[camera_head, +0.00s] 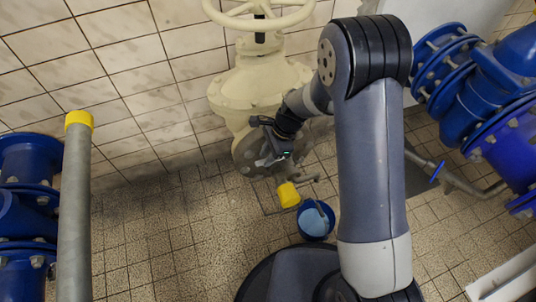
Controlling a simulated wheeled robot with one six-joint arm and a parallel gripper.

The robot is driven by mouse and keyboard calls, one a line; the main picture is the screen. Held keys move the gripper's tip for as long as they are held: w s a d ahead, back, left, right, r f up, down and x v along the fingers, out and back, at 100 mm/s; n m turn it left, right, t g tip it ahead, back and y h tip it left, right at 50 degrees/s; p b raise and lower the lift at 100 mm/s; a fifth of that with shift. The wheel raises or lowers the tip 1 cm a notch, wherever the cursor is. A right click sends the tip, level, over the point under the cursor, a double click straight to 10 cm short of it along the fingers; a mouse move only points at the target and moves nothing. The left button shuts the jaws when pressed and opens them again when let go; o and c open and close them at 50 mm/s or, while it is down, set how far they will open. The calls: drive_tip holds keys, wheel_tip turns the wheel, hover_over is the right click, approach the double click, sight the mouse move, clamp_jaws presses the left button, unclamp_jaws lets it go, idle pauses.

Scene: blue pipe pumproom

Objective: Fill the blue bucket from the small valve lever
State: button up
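The blue bucket (316,222) stands on the tiled floor right of centre, just in front of my dark base. A grey curved shape shows in its opening; I cannot tell if it is the handle or something inside. My gripper (268,160) is up and left of the bucket, in front of the flange of the cream valve (250,95). Its fingers are small and dark against the flange, so their opening is unclear. A thin pipe fitting (308,180) shows above the bucket. A small blue lever (437,171) sits on a thin pipe at the right.
A yellow-capped pipe end (288,194) is close to the bucket. A grey post with a yellow top (78,122) and blue pipes (28,205) stand at left. Large blue flanged pipes (480,100) fill the right. The floor left of centre is clear.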

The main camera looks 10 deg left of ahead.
drive_tip(key=shift+o, duration=1.4)
drive_tip(key=p+v, duration=0.2)
drive_tip(key=v, duration=0.8)
drive_tip(key=shift+r+p, duration=0.4)
drive_tip(key=shift+d, duration=0.1)
drive_tip(key=b+x, duration=0.3)
drive_tip(key=x, duration=0.8)
drive_tip(key=shift+f, duration=0.2)
drive_tip(key=shift+s+d+r+n+g+b, duration=0.15)
drive_tip(key=shift+s+d+n+g+b, duration=0.2)
drive_tip(key=shift+n, duration=0.55)
drive_tip(key=shift+w+r, duration=0.15)
drive_tip(key=shift+r, duration=0.35)
